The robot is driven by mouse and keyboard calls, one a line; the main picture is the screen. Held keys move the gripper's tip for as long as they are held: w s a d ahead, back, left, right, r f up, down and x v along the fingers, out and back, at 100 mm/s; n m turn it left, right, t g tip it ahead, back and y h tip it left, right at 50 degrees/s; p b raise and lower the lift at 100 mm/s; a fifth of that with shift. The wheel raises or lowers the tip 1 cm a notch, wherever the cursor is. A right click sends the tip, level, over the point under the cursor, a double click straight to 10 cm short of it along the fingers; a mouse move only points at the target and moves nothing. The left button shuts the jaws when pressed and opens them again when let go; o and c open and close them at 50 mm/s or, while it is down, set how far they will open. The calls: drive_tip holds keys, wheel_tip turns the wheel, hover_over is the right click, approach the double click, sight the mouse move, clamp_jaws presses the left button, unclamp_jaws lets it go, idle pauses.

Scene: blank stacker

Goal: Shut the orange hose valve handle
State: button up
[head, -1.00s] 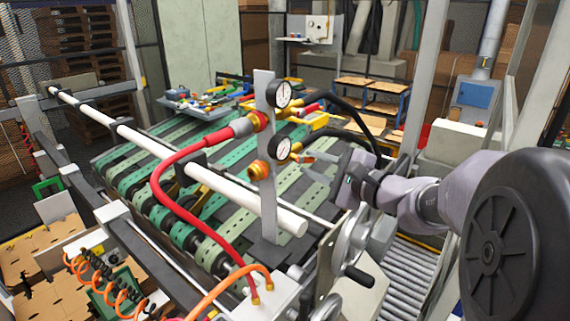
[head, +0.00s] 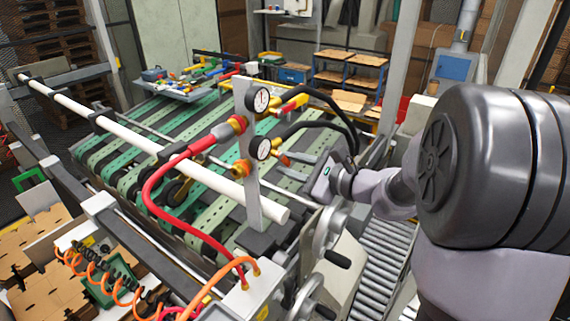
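A grey upright post (head: 249,190) carries two round gauges with valves beside them. At the lower gauge (head: 261,148) there is an orange and brass fitting (head: 240,168) on the left. A small orange part (head: 281,158), which looks like the valve handle, shows on the right. Its exact angle is too small to tell.
The upper gauge (head: 257,100) has a red handle (head: 291,104) beside it. Black hoses (head: 335,108) arch over my gripper. A red hose (head: 150,195) and a white roller bar (head: 215,181) lie left. Handwheels (head: 330,232) stand below my gripper.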

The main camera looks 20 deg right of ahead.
drive_tip(key=s+d+r+m+g+y+p, duration=0.1)
drive_tip(key=s+d+m+y+p, duration=0.1)
drive_tip(key=s, duration=0.6)
drive_tip(key=d+m+p, duration=0.1)
drive_tip(key=m+p, duration=0.1)
drive_tip(key=m, duration=0.1)
drive_tip(key=shift+s+r+m+g+p, duration=0.2)
drive_tip(key=shift+r+m+g+p, duration=0.1)
drive_tip(key=shift+r+m+p, duration=0.1)
idle(0.6)
